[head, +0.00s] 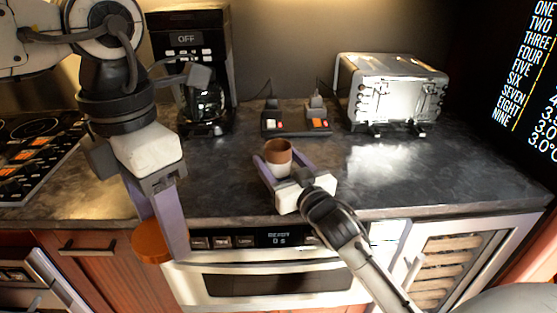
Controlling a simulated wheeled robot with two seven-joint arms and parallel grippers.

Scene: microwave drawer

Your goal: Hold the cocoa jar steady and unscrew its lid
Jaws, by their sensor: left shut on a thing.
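The cocoa jar (278,150), brown above and pale below, stands upright on the dark counter near its front edge. An orange-brown round lid (152,243) is apart from the jar, below and to its left in the picture, in front of the counter. My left gripper (160,230) points down and is shut on the lid. My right gripper (277,162) reaches in from the front with its purple fingers on either side of the jar, and looks shut on it. The fingers and palm hide part of the jar's lower side.
A coffee maker (190,35) stands at the back left and a silver toaster oven (392,90) at the back right. A cooktop (32,145) is at the far left. The microwave drawer (270,285) is under the counter. The right counter is clear.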

